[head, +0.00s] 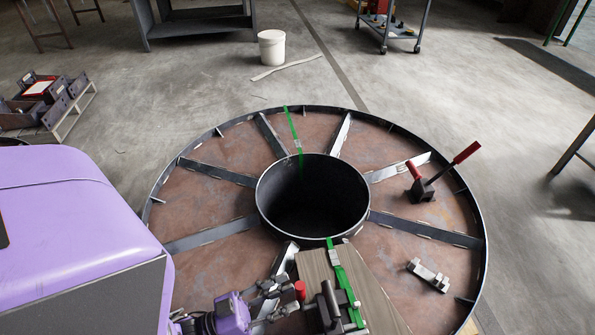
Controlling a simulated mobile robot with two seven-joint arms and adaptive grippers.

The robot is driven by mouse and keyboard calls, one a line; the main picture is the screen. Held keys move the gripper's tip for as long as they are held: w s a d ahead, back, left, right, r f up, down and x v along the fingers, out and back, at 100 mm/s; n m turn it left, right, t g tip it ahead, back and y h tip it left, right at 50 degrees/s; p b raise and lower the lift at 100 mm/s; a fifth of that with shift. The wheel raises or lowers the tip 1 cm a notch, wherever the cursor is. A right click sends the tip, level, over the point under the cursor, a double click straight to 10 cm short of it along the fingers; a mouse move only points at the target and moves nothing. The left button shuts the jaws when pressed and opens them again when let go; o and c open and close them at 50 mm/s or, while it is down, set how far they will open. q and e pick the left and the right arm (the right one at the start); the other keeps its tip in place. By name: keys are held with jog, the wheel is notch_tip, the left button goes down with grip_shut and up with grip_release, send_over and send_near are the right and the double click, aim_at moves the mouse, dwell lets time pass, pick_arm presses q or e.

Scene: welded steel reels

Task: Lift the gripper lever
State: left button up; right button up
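A lever device with a long red handle (466,153) stands on the right part of the steel reel (205,193). Its dark base (424,192) rests on the reel face and its handle slants up to the right. A second device with a short red-tipped lever (300,289) and dark metal body (330,301) is at the bottom centre, by a wooden board (316,265). My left gripper (287,295) is open beside this red tip, its two fingers apart. I cannot tell whether a finger touches the lever. My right gripper is not in view.
The reel has a dark open hub (312,207) and raised radial ribs. Green straps (293,130) cross its rim and the board. A small metal block (429,275) lies on the right side. A white bucket (272,47) and a cart (400,32) stand behind on open floor.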

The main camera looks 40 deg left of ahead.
pick_arm(q)
jog(key=v, duration=0.7)
jog(key=shift+s, duration=0.35)
jog(key=shift+a, duration=0.15)
